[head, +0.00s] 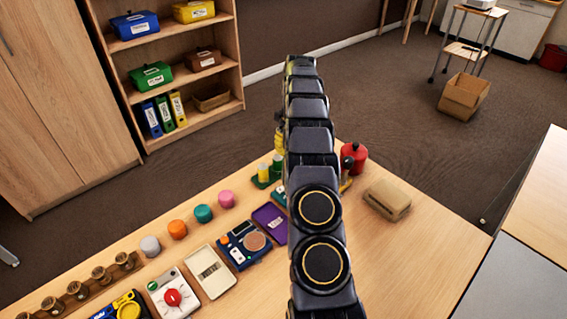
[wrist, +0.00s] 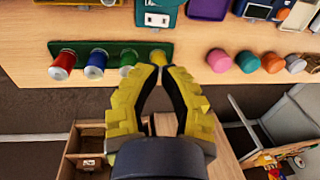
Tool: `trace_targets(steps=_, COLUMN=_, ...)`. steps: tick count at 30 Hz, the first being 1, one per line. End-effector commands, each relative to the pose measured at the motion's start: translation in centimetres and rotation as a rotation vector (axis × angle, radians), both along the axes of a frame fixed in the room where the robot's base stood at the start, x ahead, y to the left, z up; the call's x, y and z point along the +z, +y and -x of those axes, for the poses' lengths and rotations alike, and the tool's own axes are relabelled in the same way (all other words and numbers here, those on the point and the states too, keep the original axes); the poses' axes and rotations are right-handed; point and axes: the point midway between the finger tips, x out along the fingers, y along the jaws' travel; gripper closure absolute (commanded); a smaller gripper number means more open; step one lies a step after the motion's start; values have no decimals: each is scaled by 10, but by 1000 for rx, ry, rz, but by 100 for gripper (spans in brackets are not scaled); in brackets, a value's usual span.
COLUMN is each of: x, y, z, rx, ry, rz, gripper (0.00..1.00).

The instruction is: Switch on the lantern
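No thing in view is plainly a lantern. A red rounded object with a dark top (head: 353,158) stands near the table's far edge, right of my arm in the head view; it may be the lantern. In the wrist view my gripper (wrist: 160,67) has its yellow fingertips close together with a narrow gap. They point at the right end of a green board (wrist: 108,52), where a yellow cylinder partly shows behind the tips. I cannot tell whether they touch it. In the head view my arm hides most of the gripper.
Red (wrist: 62,66), blue (wrist: 95,66) and green cylinders stand on the green board. A tan box-like object (head: 387,199) lies at the table's right. Coloured knobs, a purple tray (head: 271,222) and several devices cover the left. The table's right front is clear.

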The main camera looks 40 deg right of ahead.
Motion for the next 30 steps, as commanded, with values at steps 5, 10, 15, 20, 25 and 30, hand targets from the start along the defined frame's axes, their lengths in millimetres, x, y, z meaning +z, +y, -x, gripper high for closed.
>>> trace_targets(steps=5, x=-36, y=6, z=2, rx=1, ry=9, rz=-7, gripper=100)
trace_targets(steps=10, x=-72, y=11, z=2, rx=-1, ry=7, rz=-5, gripper=100)
trace_targets(steps=15, x=-103, y=15, z=2, rx=0, ry=5, rz=-4, gripper=100)
trace_targets(steps=20, x=-120, y=18, z=2, rx=0, ry=5, rz=-5, gripper=100)
trace_targets(steps=25, x=-126, y=18, z=1, rx=-1, ry=2, rz=-2, gripper=100)
trace_targets(steps=30, x=-127, y=18, z=1, rx=-1, ry=2, rz=-2, gripper=100)
